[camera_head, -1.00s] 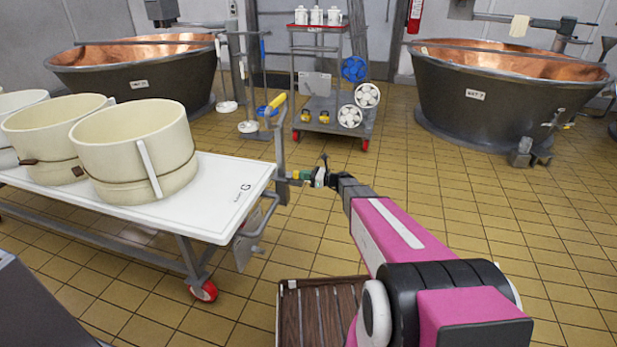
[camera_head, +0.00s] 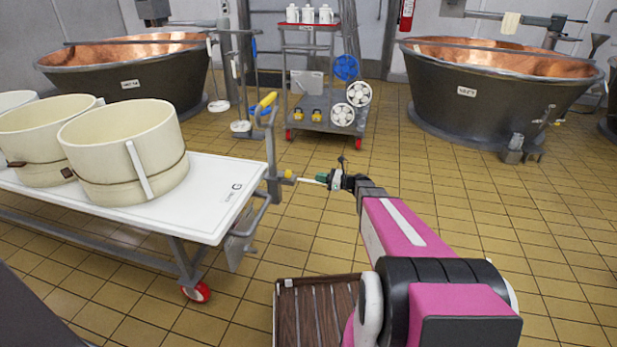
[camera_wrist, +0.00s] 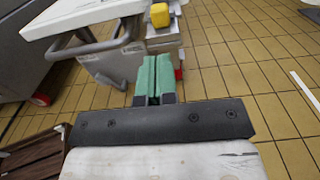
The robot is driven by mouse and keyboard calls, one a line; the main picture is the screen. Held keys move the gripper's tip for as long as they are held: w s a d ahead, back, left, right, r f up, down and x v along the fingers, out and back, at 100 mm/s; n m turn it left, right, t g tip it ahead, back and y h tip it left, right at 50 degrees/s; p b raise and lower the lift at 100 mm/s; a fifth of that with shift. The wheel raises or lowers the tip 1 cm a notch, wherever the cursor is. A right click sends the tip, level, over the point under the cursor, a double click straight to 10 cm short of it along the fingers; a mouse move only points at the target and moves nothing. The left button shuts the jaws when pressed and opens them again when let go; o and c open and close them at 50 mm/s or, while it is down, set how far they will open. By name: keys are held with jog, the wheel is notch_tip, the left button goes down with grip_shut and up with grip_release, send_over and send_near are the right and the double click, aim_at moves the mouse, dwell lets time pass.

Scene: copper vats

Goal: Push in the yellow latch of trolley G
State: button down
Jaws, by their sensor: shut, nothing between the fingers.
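Trolley G (camera_head: 218,215) has a white top marked G and stands at the left, with cream round moulds on it. Its yellow latch (camera_head: 290,174) is a small block at the right side of the grey corner post. In the wrist view the yellow latch (camera_wrist: 160,15) sits on the grey bracket, beyond the fingertips. I cannot tell how far in it sits. My gripper (camera_head: 321,178) is to the right of the latch, with a visible gap. Its green fingers (camera_wrist: 153,76) are shut together and empty, pointing toward the bracket.
A grey bent-tube handle (camera_head: 251,217) and plate hang below the trolley's right end. A brown slatted tray (camera_head: 315,310) is at the front. A shelf cart (camera_head: 325,128) and copper vats (camera_head: 130,85) stand behind. Tiled floor is clear on the right.

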jog(key=shift+v, duration=1.55)
jog(key=s+a+f+n+g+h, duration=0.1)
jog(key=s+a+n+g+h, duration=0.15)
jog(key=s+n+h, duration=0.35)
jog(key=s+a+n+g+h, duration=0.1)
jog(key=s+a+n+g, duration=0.2)
jog(key=s, duration=0.5)
jog(key=s+d+r+n+h, duration=0.2)
jog(key=s+d+n+h, duration=0.5)
jog(key=s+n+h, duration=0.3)
jog(key=s+n, duration=0.1)
jog(key=n, duration=0.2)
jog(key=shift+s+d+r, duration=0.2)
jog(key=shift+s+r, duration=0.05)
jog(key=shift+r, duration=0.1)
jog(key=shift+g, duration=0.35)
